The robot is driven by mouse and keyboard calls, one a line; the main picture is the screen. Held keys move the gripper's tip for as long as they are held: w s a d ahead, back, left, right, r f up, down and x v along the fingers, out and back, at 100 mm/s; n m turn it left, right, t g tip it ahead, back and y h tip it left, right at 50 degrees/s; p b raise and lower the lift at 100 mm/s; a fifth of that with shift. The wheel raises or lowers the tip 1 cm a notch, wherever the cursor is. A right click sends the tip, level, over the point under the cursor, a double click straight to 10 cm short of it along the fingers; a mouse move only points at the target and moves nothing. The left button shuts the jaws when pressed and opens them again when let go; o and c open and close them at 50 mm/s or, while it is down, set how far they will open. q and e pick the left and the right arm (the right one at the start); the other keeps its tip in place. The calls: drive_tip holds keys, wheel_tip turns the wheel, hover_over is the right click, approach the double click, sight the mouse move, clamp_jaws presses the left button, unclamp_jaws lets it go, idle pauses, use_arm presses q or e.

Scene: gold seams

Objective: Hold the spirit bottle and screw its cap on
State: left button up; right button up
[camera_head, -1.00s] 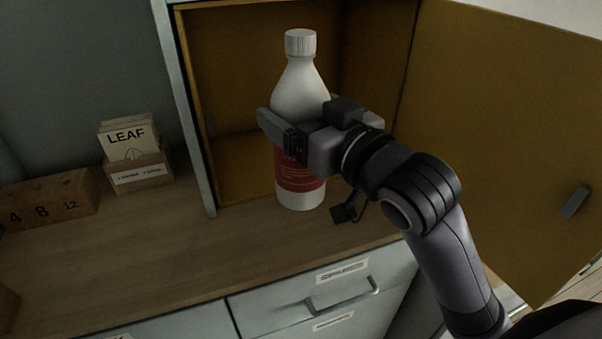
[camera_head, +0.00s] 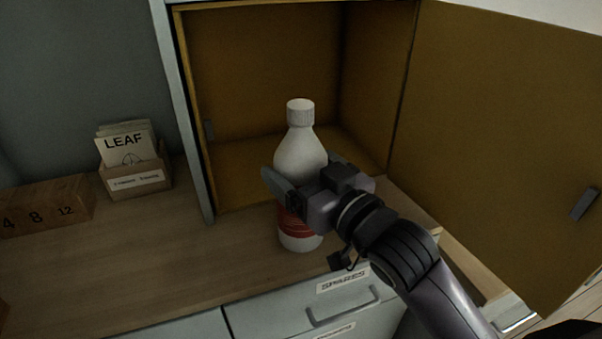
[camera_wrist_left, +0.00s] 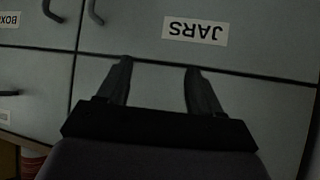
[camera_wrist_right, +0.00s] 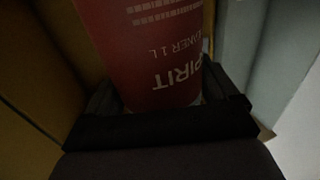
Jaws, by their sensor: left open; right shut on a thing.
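The spirit bottle (camera_head: 299,160) is white with a red label and stands upright in the head view, in front of the open cupboard. A white ribbed cap (camera_head: 300,112) sits on its neck; how tight it is I cannot tell. My right gripper (camera_head: 304,182) is shut around the bottle's body from the right. The right wrist view shows the red label (camera_wrist_right: 150,45) between its fingers. Whether the bottle's base touches the worktop I cannot tell. My left gripper (camera_wrist_left: 158,68) is open and empty, facing the drawer fronts in the left wrist view, out of the head view.
The wooden worktop (camera_head: 150,255) is clear left of the bottle. A box of LEAF packets (camera_head: 137,180) and a numbered wooden block (camera_head: 48,204) stand at the left. The cupboard door (camera_head: 500,130) hangs open at the right. A drawer labelled SPARES (camera_head: 343,283) is below.

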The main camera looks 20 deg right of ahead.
drive_tip(key=shift+f, duration=0.15)
drive_tip(key=o, duration=1.8)
drive_tip(key=shift+f, duration=0.25)
drive_tip(key=shift+o, duration=0.2)
drive_tip(key=shift+r, duration=0.25)
drive_tip(key=shift+s+f, duration=0.1)
drive_tip(key=shift+s, duration=0.2)
drive_tip(key=p+v, duration=0.2)
drive_tip(key=v, duration=0.5)
